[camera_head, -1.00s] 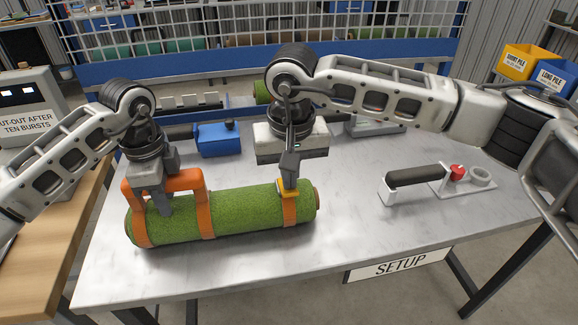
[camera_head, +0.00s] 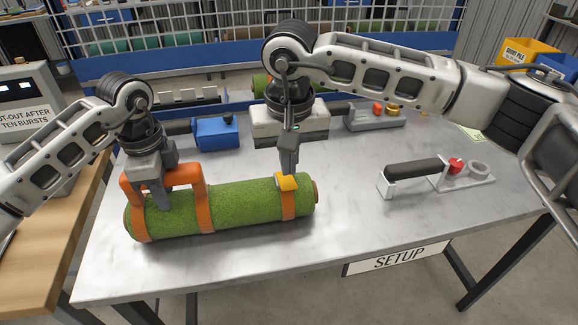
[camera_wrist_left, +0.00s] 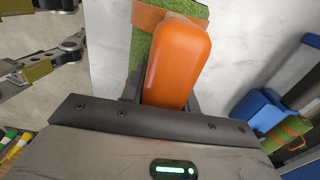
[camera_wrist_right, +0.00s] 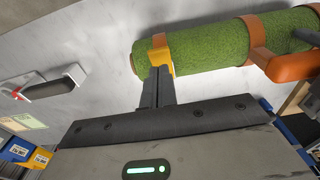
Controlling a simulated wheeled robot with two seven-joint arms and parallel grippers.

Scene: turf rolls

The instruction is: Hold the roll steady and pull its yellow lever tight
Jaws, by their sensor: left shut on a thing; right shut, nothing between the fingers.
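The green turf roll (camera_head: 245,205) lies on the bench with orange straps around it and an orange handle (camera_head: 200,180) at its left part. My left gripper (camera_head: 160,198) is shut on the orange handle, which fills its jaws in the left wrist view (camera_wrist_left: 180,60). The yellow lever (camera_head: 287,181) sits on the right strap, on top of the roll near its right end. My right gripper (camera_head: 288,172) is shut and empty, its tips right at the lever's far edge. In the right wrist view the tips meet the lever (camera_wrist_right: 158,52) closely; I cannot tell if they touch.
A black-handled tool on a white base (camera_head: 425,175) stands on the right of the bench (camera_head: 350,235). The bench front is clear.

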